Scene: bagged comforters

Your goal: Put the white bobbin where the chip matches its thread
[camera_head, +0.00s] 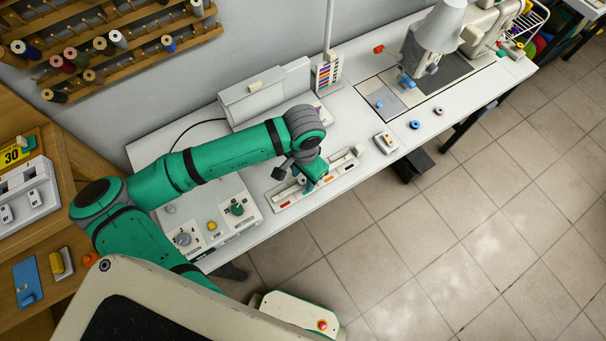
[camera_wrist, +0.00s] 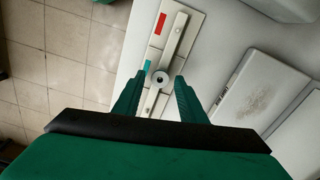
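My gripper (camera_wrist: 159,80) points down over a long pale rack (camera_wrist: 153,48) in the wrist view. Its two green fingers are apart, one on each side of a small white ring-shaped bobbin (camera_wrist: 161,78) with a dark centre. Gaps show between the fingers and the bobbin. A teal chip (camera_wrist: 148,65) lies just beside the bobbin, and a red chip (camera_wrist: 163,24) lies farther along the rack. In the head view my gripper (camera_head: 309,187) is over the rack (camera_head: 337,169), which has a red chip (camera_head: 286,205) near its left end. The bobbin is hidden there.
A control box with knobs (camera_head: 215,221) stands left of the rack, and a grey-white case (camera_head: 265,98) stands behind it. The sewing machine (camera_head: 437,40) stands farther right.

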